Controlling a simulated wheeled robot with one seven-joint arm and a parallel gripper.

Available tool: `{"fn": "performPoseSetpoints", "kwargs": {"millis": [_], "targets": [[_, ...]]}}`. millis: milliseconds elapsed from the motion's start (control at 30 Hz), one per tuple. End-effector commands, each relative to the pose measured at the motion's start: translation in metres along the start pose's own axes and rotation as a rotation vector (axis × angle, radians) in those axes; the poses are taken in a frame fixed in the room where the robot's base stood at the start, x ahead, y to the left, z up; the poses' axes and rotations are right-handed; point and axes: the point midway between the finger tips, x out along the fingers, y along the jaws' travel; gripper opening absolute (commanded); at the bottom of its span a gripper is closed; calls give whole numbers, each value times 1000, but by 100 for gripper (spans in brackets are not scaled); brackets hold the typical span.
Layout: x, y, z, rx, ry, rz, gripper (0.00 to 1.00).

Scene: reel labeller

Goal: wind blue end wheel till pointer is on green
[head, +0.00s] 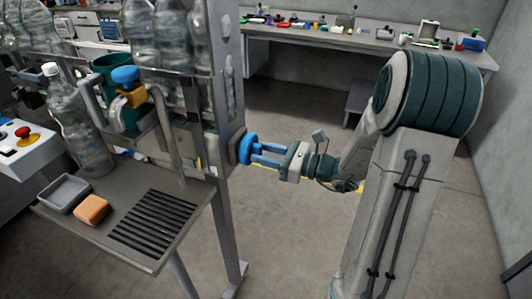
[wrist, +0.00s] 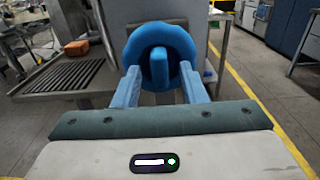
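The blue end wheel (head: 247,148) sits on the right end of the grey machine frame in the head view. In the wrist view the blue wheel (wrist: 161,52) is straight ahead, with a raised bar across its middle standing upright. My gripper (head: 262,153) reaches it from the right. In the wrist view my gripper's two blue fingers (wrist: 160,88) stand apart on either side of the wheel's lower part. I cannot tell whether they touch it. The pointer and the green mark cannot be made out in either view.
A grey shelf (head: 140,258) with a slotted grate holds a grey tray (head: 65,195), an orange block (head: 92,209) and a clear bottle (head: 75,120). A control box (head: 22,140) with a red button stands at left.

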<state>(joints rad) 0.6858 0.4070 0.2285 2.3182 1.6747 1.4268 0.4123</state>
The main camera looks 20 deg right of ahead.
Motion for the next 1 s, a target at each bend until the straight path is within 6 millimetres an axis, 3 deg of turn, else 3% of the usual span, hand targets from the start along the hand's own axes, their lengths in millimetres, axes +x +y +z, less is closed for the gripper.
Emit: {"fn": "performPoseSetpoints", "kwargs": {"millis": [133, 267, 300, 667, 1000], "targets": [[0, 0, 0, 0, 0, 0, 38], [0, 0, 0, -1, 0, 0, 2], [0, 0, 0, -1, 0, 0, 0], [0, 0, -1, -42, 1, 1, 0], [0, -1, -5, -268, 1, 0, 0]]}}
